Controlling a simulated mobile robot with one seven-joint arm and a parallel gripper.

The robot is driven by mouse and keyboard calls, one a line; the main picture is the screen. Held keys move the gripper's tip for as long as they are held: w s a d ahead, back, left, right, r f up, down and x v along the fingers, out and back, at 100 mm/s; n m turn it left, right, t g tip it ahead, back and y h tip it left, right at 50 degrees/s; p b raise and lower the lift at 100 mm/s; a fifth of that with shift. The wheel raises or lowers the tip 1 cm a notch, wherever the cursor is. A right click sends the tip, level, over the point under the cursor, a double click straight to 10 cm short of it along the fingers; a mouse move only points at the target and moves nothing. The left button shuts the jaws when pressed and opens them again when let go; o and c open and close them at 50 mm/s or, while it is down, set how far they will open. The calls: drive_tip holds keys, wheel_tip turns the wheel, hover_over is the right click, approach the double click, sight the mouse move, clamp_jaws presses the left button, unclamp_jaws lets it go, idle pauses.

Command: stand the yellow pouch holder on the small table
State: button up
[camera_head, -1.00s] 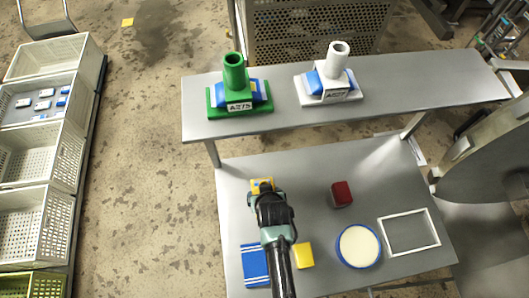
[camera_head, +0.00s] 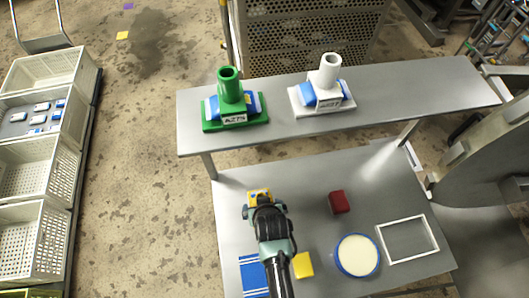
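A small yellow piece with a bluish patch (camera_head: 258,195) shows at the far end of my gripper (camera_head: 262,205), over the left side of the low grey table (camera_head: 310,235). It may be the yellow pouch holder, but my gripper hides most of it. My gripper is seen from above and behind. I cannot tell whether its fingers are closed on the yellow piece, or whether that piece touches the table. A separate yellow block (camera_head: 303,265) lies on the table to the right of my arm.
A raised grey shelf (camera_head: 400,95) behind carries a green holder (camera_head: 232,100) and a white holder (camera_head: 325,90), each with a blue pouch. The table has a red block (camera_head: 340,202), a round cream-topped dish (camera_head: 357,255), a white square frame (camera_head: 408,239) and a blue striped item (camera_head: 252,275).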

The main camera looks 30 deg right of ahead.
drive_tip(key=v, duration=1)
drive_tip(key=shift+r, duration=0.25)
drive_tip(key=shift+s+a, duration=0.1)
drive_tip(key=shift+s, duration=0.05)
